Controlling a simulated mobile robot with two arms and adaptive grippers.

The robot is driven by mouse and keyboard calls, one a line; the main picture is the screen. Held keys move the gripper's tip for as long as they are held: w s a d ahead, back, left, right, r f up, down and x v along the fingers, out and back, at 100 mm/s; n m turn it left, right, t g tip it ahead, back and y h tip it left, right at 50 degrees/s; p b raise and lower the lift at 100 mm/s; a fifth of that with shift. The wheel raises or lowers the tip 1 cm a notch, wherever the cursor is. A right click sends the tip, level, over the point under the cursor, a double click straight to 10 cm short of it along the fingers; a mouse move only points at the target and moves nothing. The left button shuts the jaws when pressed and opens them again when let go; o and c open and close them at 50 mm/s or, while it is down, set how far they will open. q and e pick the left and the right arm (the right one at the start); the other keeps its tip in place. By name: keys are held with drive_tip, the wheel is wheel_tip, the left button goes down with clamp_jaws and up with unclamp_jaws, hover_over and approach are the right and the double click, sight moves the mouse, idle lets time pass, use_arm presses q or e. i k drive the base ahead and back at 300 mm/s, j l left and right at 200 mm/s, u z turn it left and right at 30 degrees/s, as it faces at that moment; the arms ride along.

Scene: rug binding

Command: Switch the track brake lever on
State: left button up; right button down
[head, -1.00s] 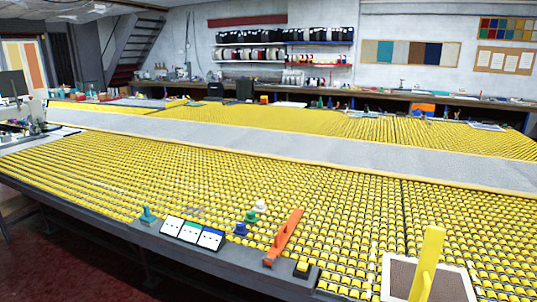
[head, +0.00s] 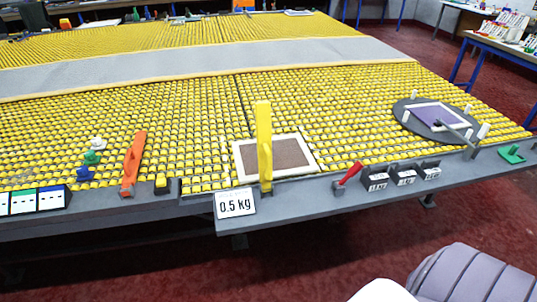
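Several lever-like parts stand along the front edge of the roller table, and no readable label shows which is the track brake lever. A red lever (head: 350,172) leans up and to the right on the grey front rail. An orange lever (head: 133,162) lies tilted over the rollers further left. A tall yellow bar (head: 264,142) stands upright beside a framed brown mat (head: 298,153).
Small black labelled boxes (head: 405,177) stand right of the red lever. A dark round turntable (head: 410,122) holds a purple framed piece (head: 433,114). Red floor (head: 310,255) in front is largely clear.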

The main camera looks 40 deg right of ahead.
sight(357, 166)
drive_tip(key=z, duration=1.75)
